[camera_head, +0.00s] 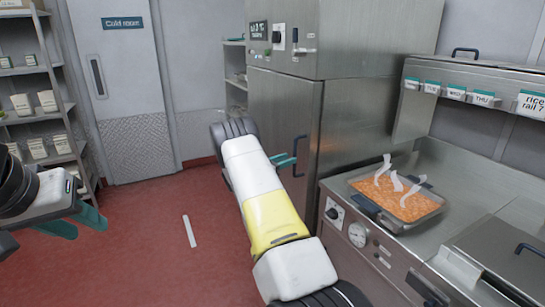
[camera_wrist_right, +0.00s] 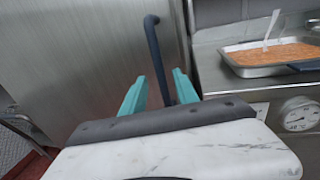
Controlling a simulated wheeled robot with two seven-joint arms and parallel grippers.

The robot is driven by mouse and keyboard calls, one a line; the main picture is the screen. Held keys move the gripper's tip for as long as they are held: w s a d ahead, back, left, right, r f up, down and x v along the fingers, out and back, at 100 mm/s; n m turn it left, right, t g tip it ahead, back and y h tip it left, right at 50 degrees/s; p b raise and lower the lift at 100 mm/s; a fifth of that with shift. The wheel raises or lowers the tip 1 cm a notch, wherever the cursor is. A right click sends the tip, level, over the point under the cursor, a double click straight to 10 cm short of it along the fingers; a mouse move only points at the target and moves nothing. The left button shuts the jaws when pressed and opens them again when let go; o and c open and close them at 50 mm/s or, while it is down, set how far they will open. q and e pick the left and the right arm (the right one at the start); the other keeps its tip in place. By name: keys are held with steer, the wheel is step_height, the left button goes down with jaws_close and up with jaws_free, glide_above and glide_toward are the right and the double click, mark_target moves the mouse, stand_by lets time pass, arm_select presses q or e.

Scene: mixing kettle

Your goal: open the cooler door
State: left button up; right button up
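The cooler is a tall stainless-steel cabinet, and its door (camera_head: 270,118) looks closed. A dark vertical bar handle (camera_head: 298,150) is on the door's right side. The handle also shows in the right wrist view (camera_wrist_right: 153,45). My right gripper (camera_head: 286,160) is at the lower part of the handle. In the right wrist view its teal fingers (camera_wrist_right: 160,88) stand apart on either side of the handle, with gaps visible; I cannot tell how deep the bar sits between them. My left gripper (camera_head: 76,224) is at the left, with its fingers apart and empty.
A counter (camera_head: 455,185) with a steaming tray of orange food (camera_head: 405,198) stands right of the cooler. A shelf rack (camera_head: 40,115) is at the far left, beside the cold room door (camera_head: 118,85). Red floor (camera_head: 150,240) is open in front of the cooler.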

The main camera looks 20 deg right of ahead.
mark_target(294, 173)
steer(key=shift+x, duration=2.4)
steer(key=shift+s, duration=0.1)
steer(key=shift+c, duration=0.5)
jaws_close()
